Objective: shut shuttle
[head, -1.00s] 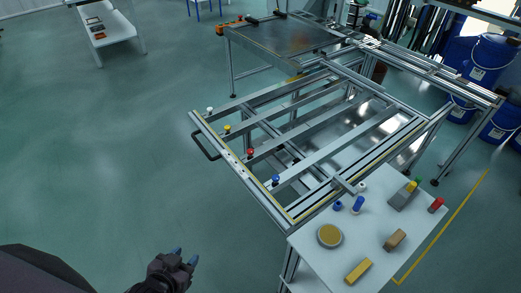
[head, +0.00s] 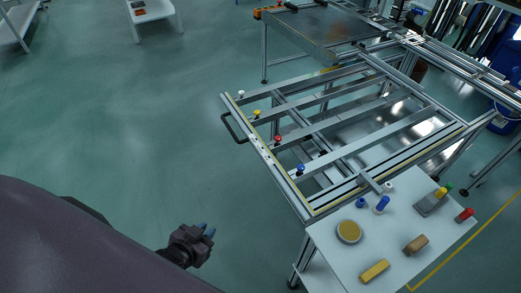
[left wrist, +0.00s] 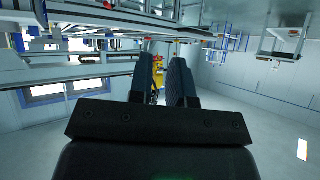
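The shuttle (head: 262,150) is a metal sliding frame with a yellow-edged front bar, standing out from the fixture toward the left. A dark handle (head: 233,128) is on its outer left side. White, yellow, red and blue knobs (head: 277,139) line the bar. My left gripper (head: 207,229) is low in the head view, in front of the frame, well apart from the handle. In the left wrist view its two dark fingers (left wrist: 165,78) stand apart with nothing between them. My right gripper is not in view.
A white side table (head: 395,215) with a round yellow-topped dish (head: 349,231), blocks and small coloured parts stands at the lower right, by the frame's near corner. A dark-topped table (head: 320,28) is behind. Open green floor (head: 150,120) lies left of the handle.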

